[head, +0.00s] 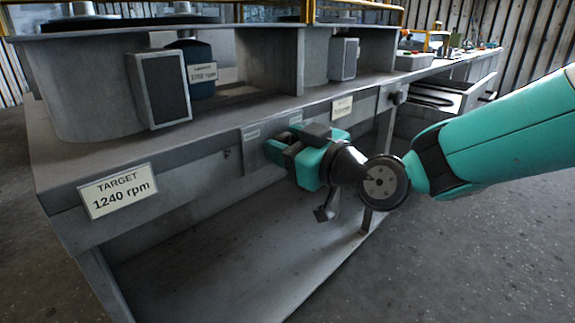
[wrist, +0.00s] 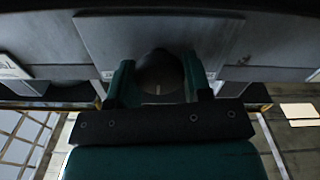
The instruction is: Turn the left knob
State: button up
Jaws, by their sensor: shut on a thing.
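My gripper (head: 283,150) is at the front face of the bench, near the middle of the head view. In the wrist view its two green fingers (wrist: 160,90) are shut on a dark round knob (wrist: 160,72), one finger on each side. The knob has a short pale mark, pointing up and down in the picture. It sits on a grey plate (wrist: 105,40). In the head view my gripper hides this knob. A second knob (head: 399,97) stands free on the front face, further right.
A label (head: 118,191) at front left reads TARGET 1240 rpm. A smaller rpm sign (head: 202,73), its digits hard to read, is on the dark blue part behind. A drawer (head: 440,97) stands open at right. The floor in front is clear.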

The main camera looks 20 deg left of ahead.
dwell(0.3)
jog(key=o, duration=0.9)
jog(key=b+v, duration=0.3)
jog(key=v, duration=1.4)
jog(key=shift+s+d+b, duration=0.15)
jog(key=shift+d+b, duration=0.05)
jog(key=shift+b, duration=0.1)
